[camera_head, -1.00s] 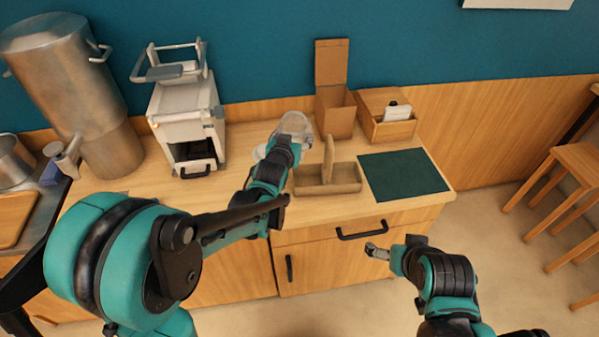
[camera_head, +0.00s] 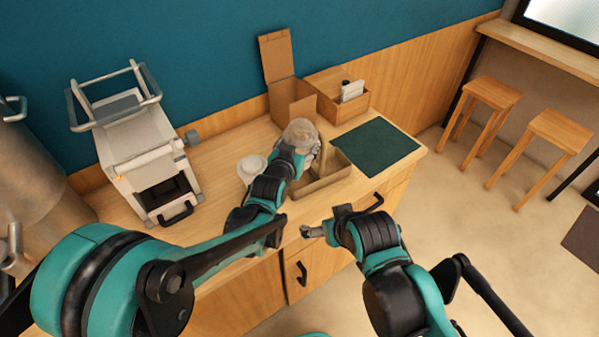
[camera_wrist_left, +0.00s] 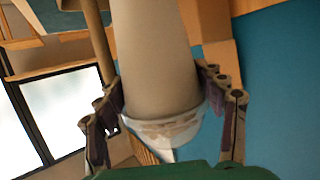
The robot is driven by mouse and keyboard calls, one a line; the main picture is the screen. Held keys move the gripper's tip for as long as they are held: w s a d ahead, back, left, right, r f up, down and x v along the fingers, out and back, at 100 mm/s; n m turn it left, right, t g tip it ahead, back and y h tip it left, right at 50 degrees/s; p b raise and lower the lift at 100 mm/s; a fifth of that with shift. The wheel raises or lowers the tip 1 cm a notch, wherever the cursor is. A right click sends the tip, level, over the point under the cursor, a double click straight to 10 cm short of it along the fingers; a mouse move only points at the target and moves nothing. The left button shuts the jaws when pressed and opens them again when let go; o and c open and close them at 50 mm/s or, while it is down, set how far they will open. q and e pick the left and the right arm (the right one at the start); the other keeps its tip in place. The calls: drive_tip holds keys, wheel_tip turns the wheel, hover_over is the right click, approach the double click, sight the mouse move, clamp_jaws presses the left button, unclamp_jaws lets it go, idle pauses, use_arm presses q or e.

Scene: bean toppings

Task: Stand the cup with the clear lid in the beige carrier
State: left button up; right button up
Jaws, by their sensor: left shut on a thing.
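The cup with the clear domed lid (camera_head: 299,130) is held by my left gripper (camera_head: 293,150) above the counter, beside the back left of the beige carrier (camera_head: 325,184). The carrier has an upright middle handle, and my gripper and the cup hide its left part. In the left wrist view, my left gripper (camera_wrist_left: 168,112) is shut around the cup (camera_wrist_left: 160,55), whose clear lid points down in the picture. I cannot tell whether the cup's base is over a compartment. My right gripper (camera_head: 312,231) is empty in front of the counter; its finger gap is unclear.
A white round dish (camera_head: 250,168) is left of my left gripper. An open cardboard box (camera_head: 291,95) and a wooden holder (camera_head: 350,102) stand behind the carrier. A dark green mat (camera_head: 373,150) lies bare to the right. A white machine (camera_head: 150,160) stands left.

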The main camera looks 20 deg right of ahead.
use_arm(q)
wheel_tip(320, 180, down, 5)
drive_tip(key=shift+a+f+b, duration=0.1)
drive_tip(key=shift+b, duration=0.6)
drive_tip(key=shift+c, duration=0.3)
wheel_tip(320, 180, down, 5)
drive_tip(key=shift+w+r+b, duration=0.1)
drive_tip(key=shift+b, duration=0.75)
drive_tip(key=shift+f, duration=0.2)
drive_tip(key=o, duration=0.9)
drive_tip(key=shift+r, duration=0.1)
